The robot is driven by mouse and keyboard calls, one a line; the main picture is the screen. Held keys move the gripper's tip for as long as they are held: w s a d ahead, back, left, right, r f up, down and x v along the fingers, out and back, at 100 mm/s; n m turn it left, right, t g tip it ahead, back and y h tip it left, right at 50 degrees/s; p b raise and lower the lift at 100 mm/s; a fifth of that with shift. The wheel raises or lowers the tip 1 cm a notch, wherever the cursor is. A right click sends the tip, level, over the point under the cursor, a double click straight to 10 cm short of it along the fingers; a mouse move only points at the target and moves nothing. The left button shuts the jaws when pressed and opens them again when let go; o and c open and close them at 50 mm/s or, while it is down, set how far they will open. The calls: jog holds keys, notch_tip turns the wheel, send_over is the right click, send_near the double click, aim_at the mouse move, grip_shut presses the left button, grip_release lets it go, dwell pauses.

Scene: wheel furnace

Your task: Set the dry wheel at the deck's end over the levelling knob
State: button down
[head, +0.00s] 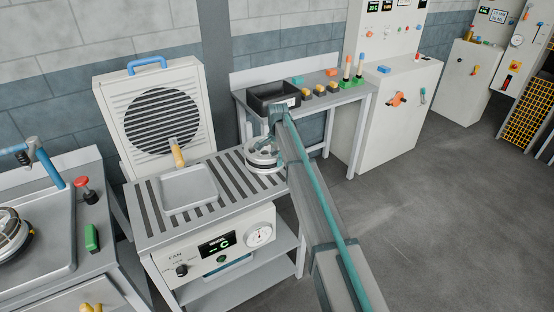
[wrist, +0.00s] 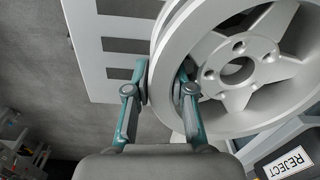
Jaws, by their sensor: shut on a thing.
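A light grey spoked wheel (head: 262,154) lies at the right end of the slatted deck (head: 228,197), partly hidden by my arm. In the wrist view the same wheel (wrist: 238,70) fills the upper right, with a bare hub hole and bolt holes. My gripper (wrist: 163,90) is shut on the wheel's rim, one finger outside it and one inside. I cannot tell whether the wheel still touches the deck. I cannot identify the levelling knob for sure; an orange knob (head: 397,99) shows on the front of a white cabinet.
A square tray (head: 189,190) with a handle lies on the deck, before an upright fan (head: 161,118). A black bin (head: 272,96), labelled REJECT in the wrist view, stands on the bench behind. Another wheel (head: 12,236) sits at far left. The floor at right is clear.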

jog(key=shift+f, duration=0.1)
jog(key=c, duration=1)
grip_release()
notch_tip(320, 180, up, 12)
jog(key=b, duration=0.3)
jog(key=shift+s, duration=0.15)
jog(key=shift+d, duration=0.1)
